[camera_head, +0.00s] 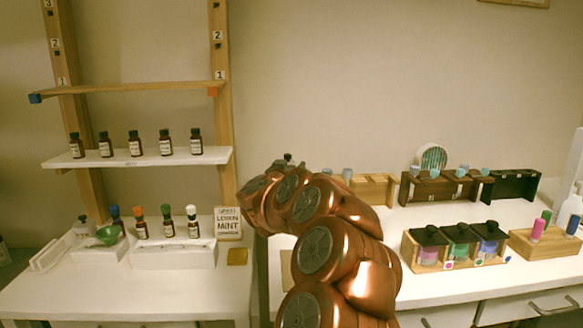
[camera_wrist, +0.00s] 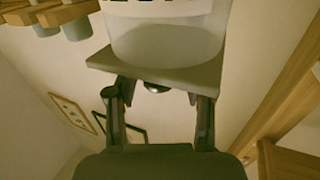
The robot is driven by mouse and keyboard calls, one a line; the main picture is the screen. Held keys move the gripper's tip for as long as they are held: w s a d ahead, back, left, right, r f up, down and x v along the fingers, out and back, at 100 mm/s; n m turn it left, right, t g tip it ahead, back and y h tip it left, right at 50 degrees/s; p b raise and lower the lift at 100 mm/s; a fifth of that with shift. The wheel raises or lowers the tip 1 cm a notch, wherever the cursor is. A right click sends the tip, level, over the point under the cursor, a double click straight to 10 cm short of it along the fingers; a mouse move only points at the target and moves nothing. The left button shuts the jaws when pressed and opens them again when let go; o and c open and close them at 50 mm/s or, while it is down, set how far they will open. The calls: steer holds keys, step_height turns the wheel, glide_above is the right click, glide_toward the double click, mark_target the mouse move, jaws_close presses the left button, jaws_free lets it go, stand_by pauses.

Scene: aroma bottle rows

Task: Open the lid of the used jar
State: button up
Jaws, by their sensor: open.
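In the wrist view, which is upside down, a translucent whitish jar (camera_wrist: 165,40) carries a flat, pale square lid (camera_wrist: 205,77). The lid has a small dark round knob (camera_wrist: 157,88). My gripper (camera_wrist: 152,98) is open and empty, with one finger on each side of the knob in the picture. No contact shows, and I cannot tell the depth between fingers and knob. Part of the jar is cut off by the frame edge. In the head view this jar and most of my gripper are hidden behind my copper-coloured arm.
Three dark-lidded jars (camera_head: 456,245) stand in a wooden tray at right. Racks with pale cups (camera_head: 440,188) stand behind them; such cups show near the jar in the wrist view (camera_wrist: 77,28). Dropper bottles (camera_head: 166,225) and a shelf of brown bottles (camera_head: 135,145) are at left.

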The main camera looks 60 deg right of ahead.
jaws_close()
stand_by(0.4)
